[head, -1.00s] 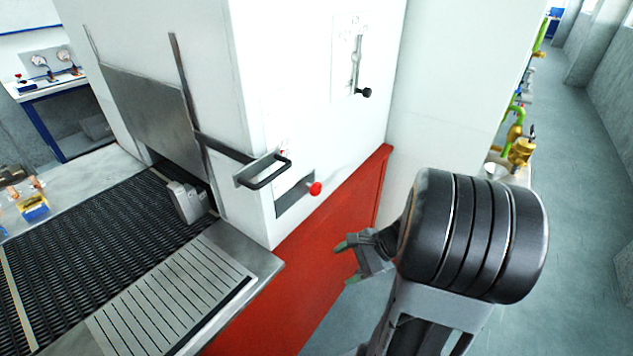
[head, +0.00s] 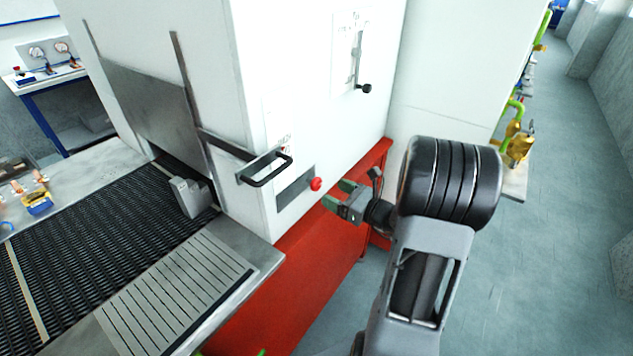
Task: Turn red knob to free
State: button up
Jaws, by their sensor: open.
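The red knob (head: 316,184) sits on a dark grey plate (head: 295,189) low on the side of the white machine housing (head: 330,130). My gripper (head: 336,195) is open and empty. A small gap shows between the fingertips and the knob. Any marking for the knob's positions is too small to read.
A black bar handle (head: 266,170) juts out left of the knob. A lever with a black knob (head: 365,88) is higher on the housing. A mesh belt (head: 85,250) runs into the machine. Open floor (head: 575,180) lies at the right.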

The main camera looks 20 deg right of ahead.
aim_at(319, 185)
jog(key=p+x, duration=0.1)
jog(key=x, duration=0.6)
jog(key=shift+c, duration=0.2)
jog(key=c, duration=0.9)
